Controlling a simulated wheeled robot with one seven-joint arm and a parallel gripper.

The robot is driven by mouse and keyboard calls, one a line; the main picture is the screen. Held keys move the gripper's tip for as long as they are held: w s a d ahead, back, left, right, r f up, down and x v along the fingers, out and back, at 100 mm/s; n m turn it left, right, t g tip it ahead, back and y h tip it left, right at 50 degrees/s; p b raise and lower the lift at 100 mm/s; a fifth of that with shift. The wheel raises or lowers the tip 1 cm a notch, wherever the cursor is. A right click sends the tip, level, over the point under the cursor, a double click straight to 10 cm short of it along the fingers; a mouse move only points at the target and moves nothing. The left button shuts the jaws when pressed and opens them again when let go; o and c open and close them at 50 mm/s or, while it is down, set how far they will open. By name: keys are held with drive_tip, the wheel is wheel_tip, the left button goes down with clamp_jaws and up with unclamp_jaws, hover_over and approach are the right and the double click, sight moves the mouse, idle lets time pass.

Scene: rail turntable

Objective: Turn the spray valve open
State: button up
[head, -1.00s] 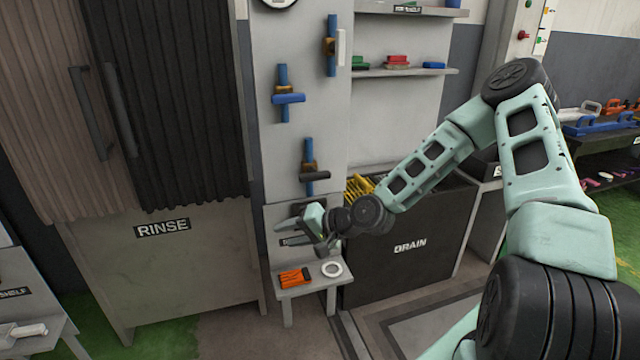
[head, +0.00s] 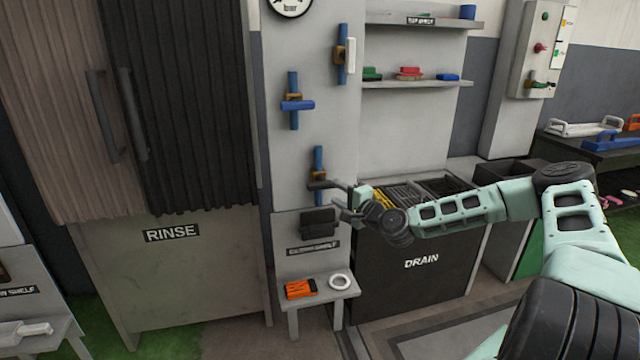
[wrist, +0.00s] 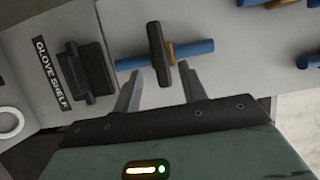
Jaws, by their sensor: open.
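Three valves sit on blue pipes on the grey wall panel. No label naming the spray valve is readable. The lowest valve (head: 318,176) has a black handle, which in the wrist view (wrist: 158,50) lies across its blue pipe (wrist: 195,48). The middle valve has a blue handle (head: 297,106) across its pipe. The top valve has a white handle (head: 351,56) along its pipe. My gripper (head: 338,188) is open at the lowest valve and partly hides it. In the wrist view my fingers (wrist: 162,80) stand either side of the black handle's near end; contact cannot be told.
A black holder (head: 318,222) above the glove shelf label is just below my gripper. A small bench (head: 322,294) holds an orange item and a white ring. The black drain unit (head: 420,285) stands to the right, the rinse cabinet (head: 190,280) to the left.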

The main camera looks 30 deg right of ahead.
sight(319, 183)
drive_tip(key=w, duration=0.6)
drive_tip(key=w+a, duration=0.1)
drive_tip(key=w, duration=0.2)
drive_tip(key=shift+a, duration=0.1)
drive_tip(key=c, duration=0.8)
